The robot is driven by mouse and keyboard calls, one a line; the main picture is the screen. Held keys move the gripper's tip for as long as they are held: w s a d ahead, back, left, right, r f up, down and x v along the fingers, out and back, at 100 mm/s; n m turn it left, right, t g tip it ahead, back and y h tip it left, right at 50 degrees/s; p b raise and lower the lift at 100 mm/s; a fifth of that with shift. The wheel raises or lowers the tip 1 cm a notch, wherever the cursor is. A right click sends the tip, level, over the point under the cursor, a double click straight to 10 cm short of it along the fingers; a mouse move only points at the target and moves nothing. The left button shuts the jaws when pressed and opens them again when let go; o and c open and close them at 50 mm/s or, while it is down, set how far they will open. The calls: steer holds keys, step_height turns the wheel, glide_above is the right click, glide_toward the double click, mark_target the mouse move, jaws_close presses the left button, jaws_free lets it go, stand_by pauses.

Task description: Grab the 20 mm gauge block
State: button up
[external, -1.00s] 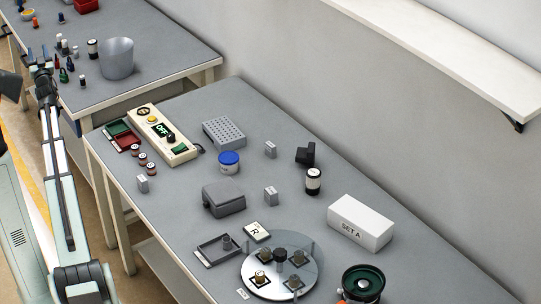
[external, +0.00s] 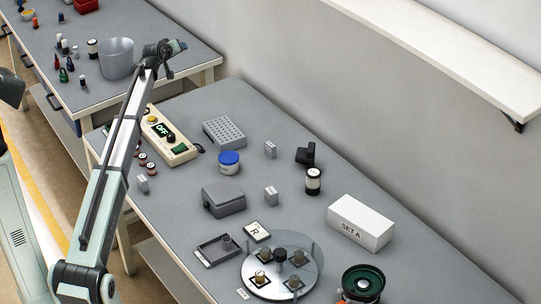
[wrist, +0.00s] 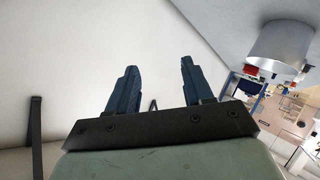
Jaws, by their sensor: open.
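Three small grey blocks with pale labels stand on the near bench: one at the left edge (external: 142,183), one towards the back (external: 270,149) and one near the middle (external: 271,195). Their labels are too small to read, so I cannot tell which is the 20 mm gauge block. My gripper (external: 180,46) is raised at the upper left, well away from all three blocks. In the wrist view its two dark fingers (wrist: 160,68) are apart with nothing between them. No block shows in that view.
The bench (external: 335,265) also holds a control box (external: 168,135), a grey lidded case (external: 223,199), a blue-lidded jar (external: 229,163), a white SET A box (external: 360,222) and a round disc fixture (external: 260,287). A wall shelf (external: 450,50) overhangs the back right.

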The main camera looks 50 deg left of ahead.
steer(key=w+d+f+g+h, duration=0.1)
steer(key=w+d+f, duration=0.25)
steer(key=d, duration=0.25)
steer(key=w+d+f+n+g+h, duration=0.1)
steer(key=w+d+f+g+h, duration=0.1)
steer(key=w+d, duration=0.25)
steer(key=w+d+f+g+h, duration=0.1)
steer(key=w+d+f, duration=0.25)
steer(key=d, duration=0.35)
steer(key=n+g+h, duration=0.2)
steer(key=n+g, duration=0.1)
steer(key=g, duration=0.3)
glide_toward(271, 145)
steer(key=f, duration=0.3)
steer(key=a+f, duration=0.1)
steer(key=shift+s+f, duration=0.15)
steer(key=shift+f, duration=0.25)
steer(key=shift+a+f, duration=0.15)
steer(key=shift+f, duration=0.8)
steer(key=shift+a+f, duration=0.15)
steer(key=shift+f, duration=0.85)
steer(key=shift+a+f, duration=0.2)
steer(key=shift+f, duration=0.75)
steer(key=shift+c, duration=0.3)
jaws_close()
